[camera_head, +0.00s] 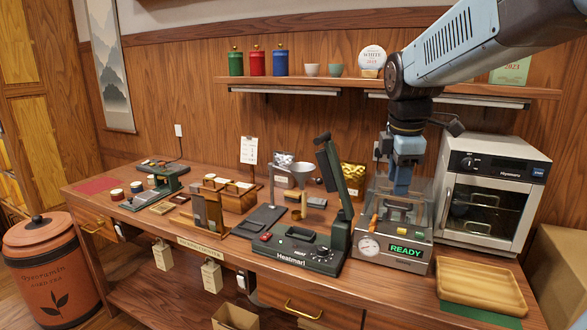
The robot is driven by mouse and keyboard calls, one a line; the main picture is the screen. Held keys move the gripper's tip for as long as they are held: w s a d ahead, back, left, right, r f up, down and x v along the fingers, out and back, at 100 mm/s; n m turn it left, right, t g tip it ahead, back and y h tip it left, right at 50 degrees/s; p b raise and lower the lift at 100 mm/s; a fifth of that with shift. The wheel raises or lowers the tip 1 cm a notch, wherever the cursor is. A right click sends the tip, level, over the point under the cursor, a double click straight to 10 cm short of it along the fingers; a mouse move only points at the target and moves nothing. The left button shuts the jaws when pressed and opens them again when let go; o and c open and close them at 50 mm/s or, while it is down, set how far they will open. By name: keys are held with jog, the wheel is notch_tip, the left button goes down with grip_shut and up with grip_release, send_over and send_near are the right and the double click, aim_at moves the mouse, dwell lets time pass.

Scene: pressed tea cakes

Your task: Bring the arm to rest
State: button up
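My arm reaches in from the upper right, raised, with its wrist pointing down. My gripper (401,188) hangs just over the clear-walled machine with the green READY display (406,250). I see its fingers nearly edge-on, so I cannot tell whether they are open or shut, or whether they touch anything. Small yellow and green parts show inside the machine below it.
The heat sealer (296,250) with its raised arm stands left of the machine. The white oven (492,195) stands close on the right. A wooden tray (482,282) lies at the front right. The shelf (300,84) with canisters runs behind my arm.

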jog(key=s+d+f+m+t, duration=0.1)
jog(key=s+f+m+t, duration=0.1)
jog(key=s+m, duration=1.2)
jog(key=m+t, duration=0.1)
jog(key=m, duration=0.2)
jog(key=shift+s+d+f+y, duration=0.3)
jog(key=shift+s+f+y, duration=0.1)
